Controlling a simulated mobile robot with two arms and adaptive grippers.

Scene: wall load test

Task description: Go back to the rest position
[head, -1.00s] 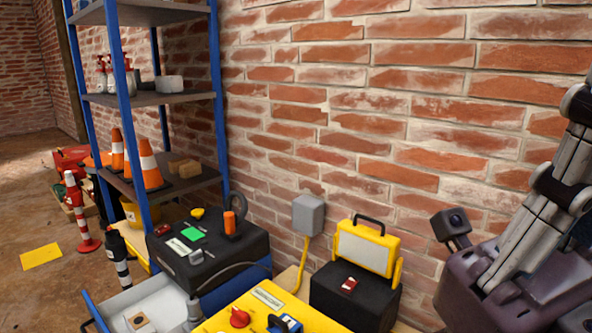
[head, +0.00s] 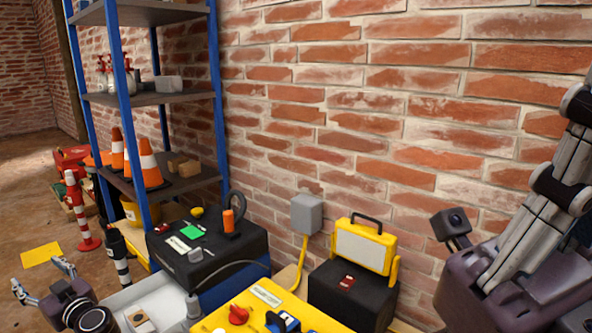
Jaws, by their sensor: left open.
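My left gripper (head: 42,278) shows in the lower left corner of the head view. Large purple and grey segmented parts of my own right side (head: 480,270) fill the right edge, in front of the brick wall. Whether its jaws are open or shut does not show clearly.
A blue shelf unit (head: 219,95) holds traffic cones (head: 151,165) and bottles. A black case (head: 255,244), a yellow panel (head: 225,320) and a black box with a yellow lamp (head: 365,247) stand along the wall. A striped post (head: 77,210) stands on the floor at left.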

